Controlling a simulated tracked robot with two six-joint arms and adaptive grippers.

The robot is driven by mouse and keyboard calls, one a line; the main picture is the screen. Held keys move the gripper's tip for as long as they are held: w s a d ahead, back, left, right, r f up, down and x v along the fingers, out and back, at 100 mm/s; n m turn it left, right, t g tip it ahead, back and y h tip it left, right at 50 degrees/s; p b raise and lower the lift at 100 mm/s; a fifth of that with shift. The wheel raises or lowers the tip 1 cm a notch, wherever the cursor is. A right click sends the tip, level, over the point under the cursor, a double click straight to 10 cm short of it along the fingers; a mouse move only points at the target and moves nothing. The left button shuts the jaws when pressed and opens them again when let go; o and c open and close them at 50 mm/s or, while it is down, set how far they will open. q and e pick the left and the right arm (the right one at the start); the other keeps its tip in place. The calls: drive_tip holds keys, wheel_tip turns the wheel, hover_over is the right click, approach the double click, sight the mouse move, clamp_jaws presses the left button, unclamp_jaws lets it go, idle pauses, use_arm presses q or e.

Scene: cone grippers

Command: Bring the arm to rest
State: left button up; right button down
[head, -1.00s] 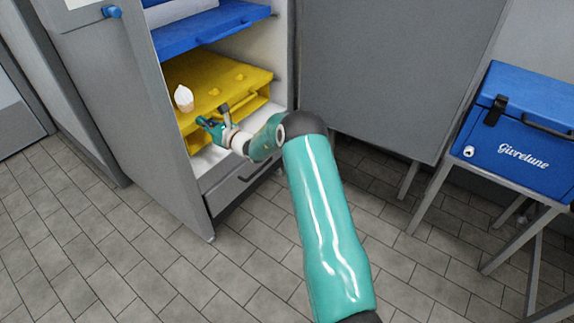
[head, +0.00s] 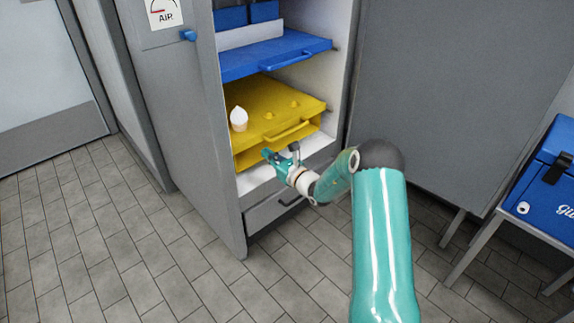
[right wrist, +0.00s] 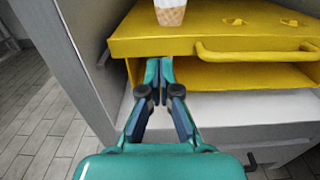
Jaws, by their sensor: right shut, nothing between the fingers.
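My right arm reaches from the lower right of the head view toward the open cabinet. My right gripper (head: 268,155) is shut and empty, at the front of the yellow shelf (head: 275,92). It also shows in the right wrist view (right wrist: 159,66), its fingertips together just below the shelf's top front edge. A cone with a white top (head: 239,118) stands upright on the yellow shelf near its left front corner. In the right wrist view only the lower part of the cone (right wrist: 170,14) shows, above the fingertips. My left gripper is out of view.
A blue shelf (head: 275,54) with a handle is above the yellow one. The yellow shelf's handle (right wrist: 258,54) sticks out right of the fingers. A drawer (head: 270,212) is below. A blue box (head: 548,180) stands on a stand at right. The tiled floor at left is clear.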

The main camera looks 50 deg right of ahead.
drive_tip(key=s, duration=0.6)
drive_tip(key=w+a+f+n+y, duration=0.1)
drive_tip(key=w+a+n+y, duration=0.2)
drive_tip(key=a, duration=0.7)
drive_tip(key=w+a+f+n+y, duration=0.1)
drive_tip(key=w+a+y, duration=0.25)
drive_tip(key=a, duration=0.75)
drive_tip(key=s+a+f+n+g+y, duration=0.3)
drive_tip(key=a+g+y, duration=0.1)
drive_tip(key=a, duration=0.4)
drive_tip(key=s+a+f+n+g+y, duration=0.3)
drive_tip(key=s+a, duration=0.1)
drive_tip(key=a, duration=0.5)
drive_tip(key=s+a+f+n+g, duration=0.4)
drive_tip(key=s+a+n+g, duration=0.2)
drive_tip(key=s, duration=0.4)
drive_tip(key=s+a+f+n+g, duration=0.5)
drive_tip(key=s+g, duration=0.1)
drive_tip(key=s, duration=0.4)
drive_tip(key=s+d+f+n+g+h, duration=0.1)
drive_tip(key=s+d+f+n+h, duration=0.55)
drive_tip(key=n, duration=0.55)
drive_tip(key=w+n+t+p, duration=0.2)
drive_tip(key=w+n+t, duration=0.1)
drive_tip(key=w, duration=0.1)
wheel_tip(320, 180, up, 28)
drive_tip(key=p, duration=2.7)
drive_tip(key=shift+a+p, duration=0.3)
drive_tip(key=shift+a, duration=0.1)
